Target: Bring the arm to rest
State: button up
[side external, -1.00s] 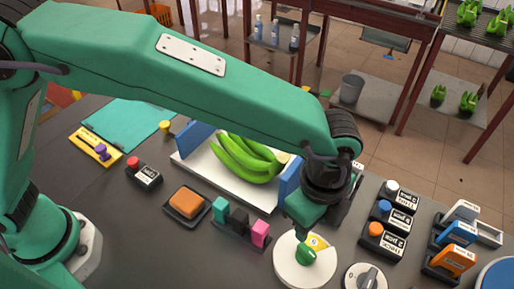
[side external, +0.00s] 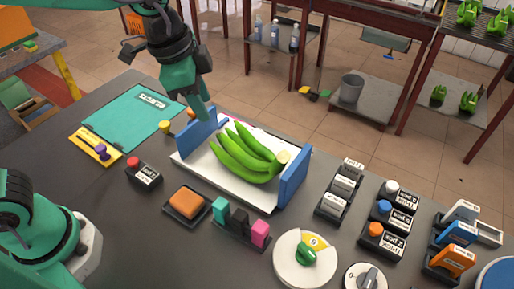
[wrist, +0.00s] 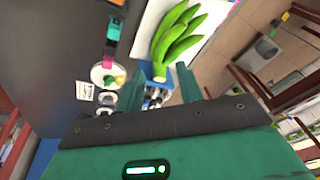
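My gripper (side external: 194,98) is raised over the back left of the dark table, fingers pointing down near the tray's left blue end wall (side external: 199,131). In the wrist view, the gripper's (wrist: 162,84) two green fingers stand apart with nothing held between them. The green banana bunch (side external: 243,155) lies in the white tray (side external: 190,162) between two blue end walls. The bunch also shows in the wrist view (wrist: 178,38), beyond the fingers. How far the gripper is from the blue wall is hard to tell.
A teal mat (side external: 130,118), a red button (side external: 142,170) and an orange block (side external: 187,202) are on the left. A round dial (side external: 304,258) sits in front. Labelled buttons (side external: 387,220) and switches (side external: 462,232) stand right.

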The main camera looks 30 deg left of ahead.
jog(key=s+a+n+t, duration=0.1)
jog(key=s+a+n, duration=0.4)
jog(key=a, duration=0.3)
jog(key=s+a+n+t+y, duration=0.1)
jog(key=s+a+n+t, duration=0.1)
jog(key=s+a+n, duration=0.3)
jog(key=a, duration=0.4)
jog(key=shift+s+f, duration=0.15)
jog(key=shift+s, duration=0.25)
